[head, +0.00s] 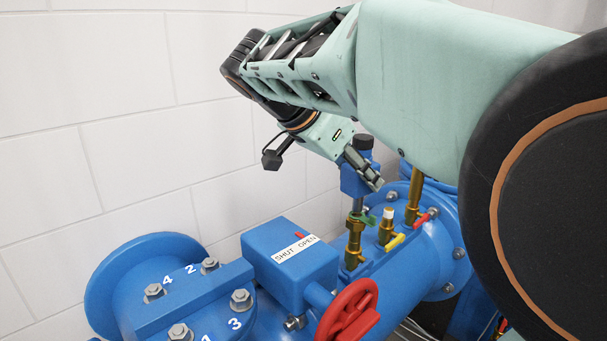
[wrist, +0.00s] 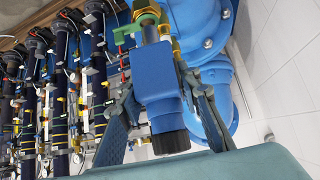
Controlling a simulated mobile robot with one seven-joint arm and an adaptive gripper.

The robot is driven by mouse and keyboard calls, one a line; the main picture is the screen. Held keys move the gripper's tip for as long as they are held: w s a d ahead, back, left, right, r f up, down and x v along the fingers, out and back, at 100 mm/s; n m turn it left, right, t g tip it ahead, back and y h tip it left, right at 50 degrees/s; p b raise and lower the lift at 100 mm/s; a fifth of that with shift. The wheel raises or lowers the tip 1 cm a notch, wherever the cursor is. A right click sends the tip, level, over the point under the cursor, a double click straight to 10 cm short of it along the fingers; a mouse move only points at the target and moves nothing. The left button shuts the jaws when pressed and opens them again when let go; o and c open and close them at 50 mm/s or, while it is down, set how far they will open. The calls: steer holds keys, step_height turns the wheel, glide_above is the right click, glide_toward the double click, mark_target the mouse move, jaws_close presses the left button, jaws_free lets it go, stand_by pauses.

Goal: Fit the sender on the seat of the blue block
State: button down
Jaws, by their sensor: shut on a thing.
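The sender, as I take it, is a blue boxy body (head: 352,181) with a black cap on top and a grey stem below. My gripper (head: 366,172) is shut on it from the side. The wrist view shows the blue body (wrist: 158,92) between both fingers of my gripper (wrist: 160,88). It looks upright. Its stem points down at a brass fitting (head: 354,243) with a green lever, on the blue pipe block (head: 406,248). The stem's lower end meets the green lever in the picture. I cannot tell whether it is seated or only above.
Beside it stand a brass fitting (head: 385,232) with a yellow lever and white tip, and a taller brass column (head: 414,195) near a red lever. A blue SHUT/OPEN box (head: 280,270) and red handwheel (head: 348,312) are in front. A white wall (head: 110,130) is behind.

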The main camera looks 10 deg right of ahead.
mark_target(363, 156)
steer(key=shift+r+p, duration=0.7)
steer(key=shift+r, duration=0.85)
